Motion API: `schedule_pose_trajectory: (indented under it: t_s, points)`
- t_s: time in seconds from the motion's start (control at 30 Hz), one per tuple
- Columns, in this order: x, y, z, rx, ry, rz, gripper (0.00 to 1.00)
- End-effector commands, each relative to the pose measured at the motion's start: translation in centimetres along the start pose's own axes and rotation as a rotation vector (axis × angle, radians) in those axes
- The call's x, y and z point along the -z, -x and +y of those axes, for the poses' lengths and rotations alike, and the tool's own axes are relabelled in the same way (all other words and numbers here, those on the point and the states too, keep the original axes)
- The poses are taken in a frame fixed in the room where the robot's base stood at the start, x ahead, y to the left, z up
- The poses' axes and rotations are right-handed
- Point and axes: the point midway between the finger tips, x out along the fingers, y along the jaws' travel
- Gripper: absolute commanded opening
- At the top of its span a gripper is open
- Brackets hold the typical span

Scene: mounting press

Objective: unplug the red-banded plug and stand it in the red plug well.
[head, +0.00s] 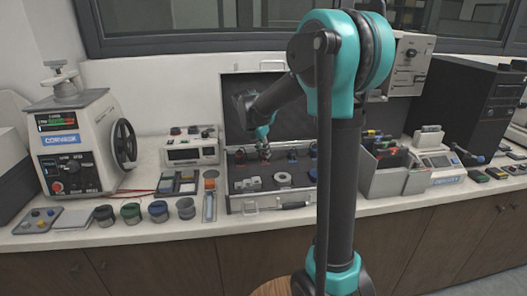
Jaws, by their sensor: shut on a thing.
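My gripper (264,149) is over the back part of the open grey case (249,206), reached in front of its raised lid. It is shut on a small dark thing with a reddish tint, which looks like the red-banded plug; it is too small to be sure. I cannot tell whether that thing is clear of the case or still seated. Other small dark and reddish pieces sit along the back of the case. I cannot single out the red plug well. My arm hides the case's right side.
The mounting press (75,145) stands at the left, with several dark round pots (130,213) along the counter front. A white instrument (190,152) stands behind the pots. Grey bins (385,178), a scale (436,163) and a black tower (465,105) are at the right.

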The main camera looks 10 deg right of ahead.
Motion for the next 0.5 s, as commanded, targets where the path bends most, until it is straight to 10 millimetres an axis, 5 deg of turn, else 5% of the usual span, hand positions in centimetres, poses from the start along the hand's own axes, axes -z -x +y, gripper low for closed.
schedule_pose_trajectory:
  t_s: [0.17, 0.2, 0.37, 0.5]
  points:
    - [0.09, -0.22, 0.0, 0.0, 0.0, 0.0, 0.0]
    - [0.09, -0.23, 0.0, 0.0, 0.0, 0.0, 0.2]
    - [0.09, -0.22, 0.0, 0.0, 0.0, 0.0, 0.4]
    - [0.09, -0.23, 0.0, 0.0, 0.0, 0.0, 0.42]
